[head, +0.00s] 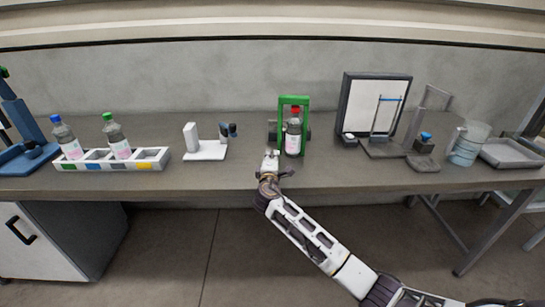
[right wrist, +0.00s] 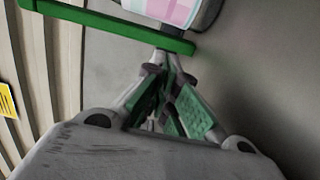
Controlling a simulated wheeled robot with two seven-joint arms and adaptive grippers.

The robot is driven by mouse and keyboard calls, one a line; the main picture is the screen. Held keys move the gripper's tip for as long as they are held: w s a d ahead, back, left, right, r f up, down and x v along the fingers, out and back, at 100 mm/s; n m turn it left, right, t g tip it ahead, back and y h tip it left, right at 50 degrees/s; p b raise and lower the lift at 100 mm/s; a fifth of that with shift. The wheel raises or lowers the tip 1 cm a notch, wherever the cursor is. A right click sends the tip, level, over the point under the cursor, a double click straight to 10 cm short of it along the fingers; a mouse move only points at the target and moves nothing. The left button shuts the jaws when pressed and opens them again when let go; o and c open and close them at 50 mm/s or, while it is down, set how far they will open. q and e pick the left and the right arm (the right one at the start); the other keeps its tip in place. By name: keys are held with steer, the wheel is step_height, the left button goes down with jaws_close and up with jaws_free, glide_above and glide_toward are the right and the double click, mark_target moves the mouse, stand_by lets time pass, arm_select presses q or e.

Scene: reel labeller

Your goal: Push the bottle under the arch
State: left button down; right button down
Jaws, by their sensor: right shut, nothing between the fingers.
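The bottle (head: 293,138) has a red cap and a pink and white label and stands upright on the table. It lines up with the opening of the green arch (head: 294,99); its base shows a little in front of the posts, and I cannot tell how far in it is. My right gripper (head: 272,156) is shut and empty, low at the table, left of and in front of the bottle. In the right wrist view, the closed fingers (right wrist: 166,62) point toward the bottle's label (right wrist: 172,10), and a green bar (right wrist: 110,27) crosses above them. My left gripper is not in view.
A white rack (head: 150,163) at left holds two bottles with blue and green caps. A white stand (head: 205,151) is left of the arch. A framed panel (head: 362,110), a jug (head: 467,144) and a grey tray (head: 512,153) stand at right.

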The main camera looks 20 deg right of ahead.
steer(key=shift+s+d+f, duration=0.15)
steer(key=shift+s+f, duration=0.15)
steer(key=shift+s, duration=0.25)
steer(key=shift+s+a+r, duration=0.1)
steer(key=shift+s+a, duration=0.2)
steer(key=v, duration=0.5)
steer(key=shift+s+a, duration=0.15)
steer(key=shift+s, duration=0.05)
steer(key=shift+s+a+p, duration=0.2)
steer(key=shift+s+p, duration=0.1)
steer(key=shift+s, duration=0.45)
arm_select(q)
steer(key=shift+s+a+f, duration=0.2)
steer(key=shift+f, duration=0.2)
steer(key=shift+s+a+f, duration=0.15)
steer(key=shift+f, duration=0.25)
arm_select(e)
steer(key=shift+s+a, duration=0.15)
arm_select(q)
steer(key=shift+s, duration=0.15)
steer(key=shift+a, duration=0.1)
arm_select(e)
steer(key=shift+s, duration=0.1)
